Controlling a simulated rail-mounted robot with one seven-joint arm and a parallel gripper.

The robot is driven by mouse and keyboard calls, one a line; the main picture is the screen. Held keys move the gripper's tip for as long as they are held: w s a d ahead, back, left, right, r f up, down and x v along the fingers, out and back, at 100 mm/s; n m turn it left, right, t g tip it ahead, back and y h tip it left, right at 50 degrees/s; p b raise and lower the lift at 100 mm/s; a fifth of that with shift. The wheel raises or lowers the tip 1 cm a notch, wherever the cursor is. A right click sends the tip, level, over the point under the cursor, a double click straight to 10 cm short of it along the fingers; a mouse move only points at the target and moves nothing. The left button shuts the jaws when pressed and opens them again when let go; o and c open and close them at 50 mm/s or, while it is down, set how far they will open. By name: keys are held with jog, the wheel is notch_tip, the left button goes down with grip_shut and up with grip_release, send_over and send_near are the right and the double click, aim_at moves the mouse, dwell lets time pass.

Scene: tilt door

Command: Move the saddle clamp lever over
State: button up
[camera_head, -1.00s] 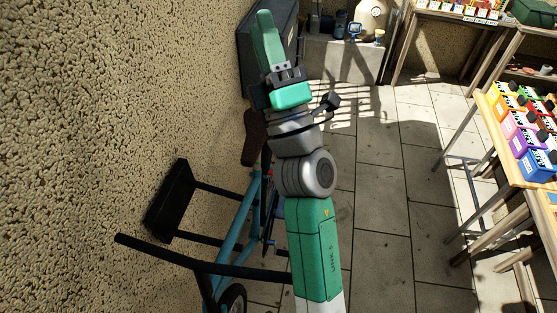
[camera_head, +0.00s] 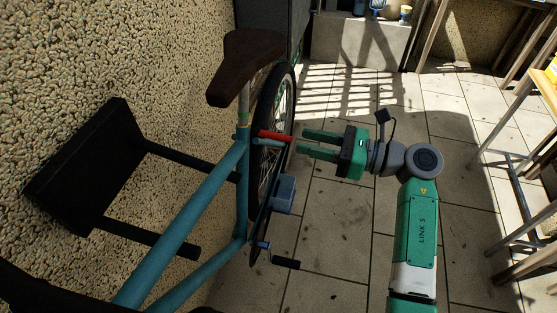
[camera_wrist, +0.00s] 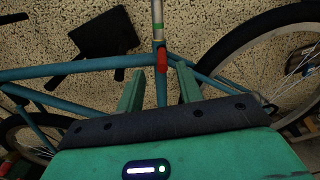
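The red saddle clamp lever (camera_head: 275,136) sits at the top of the frame's seat tube, below the brown saddle (camera_head: 246,62), and points right toward my gripper. My gripper (camera_head: 303,141) is open and empty, with its two green fingers pointing left at the lever's end. A small gap seems to show between them. In the wrist view the red lever (camera_wrist: 162,57) appears between and just beyond the fingertips of my gripper (camera_wrist: 159,69). The seat post (camera_wrist: 157,22) with a green band rises above it.
The teal bicycle frame (camera_head: 190,222) hangs on a black wall bracket (camera_head: 82,165) with two arms. Its rear wheel (camera_head: 271,130) is behind the lever and a pedal (camera_head: 286,263) sticks out below. The tiled floor (camera_head: 335,235) to the right is open.

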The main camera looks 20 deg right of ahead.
aim_at(277, 134)
jog(key=shift+f+b+x, duration=0.15)
jog(key=shift+b+x, duration=0.3)
jog(key=shift+x, duration=1.55)
jog(key=shift+f+b+x, duration=0.15)
jog(key=shift+b+x, duration=0.3)
jog(key=shift+x, duration=1.5)
grip_shut()
